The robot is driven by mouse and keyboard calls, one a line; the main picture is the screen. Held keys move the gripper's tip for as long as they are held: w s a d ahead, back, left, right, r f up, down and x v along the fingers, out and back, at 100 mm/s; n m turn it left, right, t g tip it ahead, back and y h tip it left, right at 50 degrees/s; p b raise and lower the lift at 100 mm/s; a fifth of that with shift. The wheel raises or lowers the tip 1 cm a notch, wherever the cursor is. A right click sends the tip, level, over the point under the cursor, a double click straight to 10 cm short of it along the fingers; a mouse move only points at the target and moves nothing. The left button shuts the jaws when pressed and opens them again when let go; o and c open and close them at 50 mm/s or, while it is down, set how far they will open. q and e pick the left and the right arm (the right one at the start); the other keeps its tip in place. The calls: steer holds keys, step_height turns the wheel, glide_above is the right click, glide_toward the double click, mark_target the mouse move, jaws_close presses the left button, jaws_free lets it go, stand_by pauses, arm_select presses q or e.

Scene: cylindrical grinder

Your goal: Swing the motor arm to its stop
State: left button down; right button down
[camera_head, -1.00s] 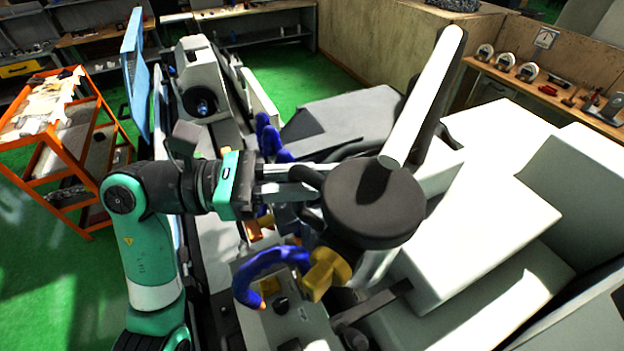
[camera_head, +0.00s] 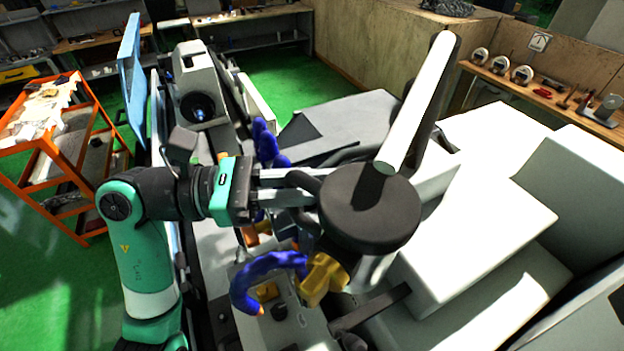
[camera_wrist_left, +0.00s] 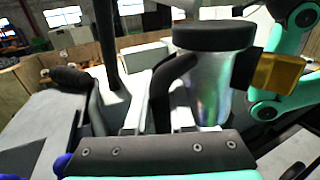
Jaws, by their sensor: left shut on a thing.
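The motor arm appears as a dark round cap (camera_head: 369,214) on a metal cylinder, with a long pale bar (camera_head: 414,105) rising behind it. In the left wrist view, the shiny cylinder (camera_wrist_left: 212,90) stands upright under its black cap. My left gripper (camera_head: 287,184) comes in from the left, its fingers shut around a dark curved handle (camera_head: 304,180) beside the cap. The handle (camera_wrist_left: 166,88) also shows between the fingers in the left wrist view. The cap partly hides the handle's far end. My right gripper does not show.
Blue hoses (camera_head: 268,262) and a yellow fitting (camera_head: 322,277) lie below the handle. Pale machine covers (camera_head: 480,235) fill the right side. An orange trolley (camera_head: 75,160) stands on the green floor at left. A shelf with gauges (camera_head: 545,90) is at the far right.

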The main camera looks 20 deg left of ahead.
mark_target(337, 202)
arm_select(q)
steer(key=c, duration=1)
jaws_free()
steer(key=s+d+g, duration=0.1)
steer(key=s+d+m, duration=0.1)
steer(key=shift+d+g, duration=0.4)
steer(key=shift+c, duration=0.2)
steer(key=shift+w+a+r+n+t, duration=0.1)
steer(key=shift+w+a+t, duration=0.15)
steer(key=shift+a, duration=0.35)
steer(key=shift+w+a+n+t, duration=0.1)
steer(key=shift+w+a+t, duration=0.1)
steer(key=shift+a, duration=0.35)
steer(key=shift+w+a+r+n+t, duration=0.15)
steer(key=shift+a+t, duration=0.1)
steer(key=shift+a, duration=0.35)
steer(key=s+a, duration=0.6)
steer(key=a, duration=0.4)
steer(key=shift+s+f+b, duration=0.25)
steer(key=shift+b, duration=0.2)
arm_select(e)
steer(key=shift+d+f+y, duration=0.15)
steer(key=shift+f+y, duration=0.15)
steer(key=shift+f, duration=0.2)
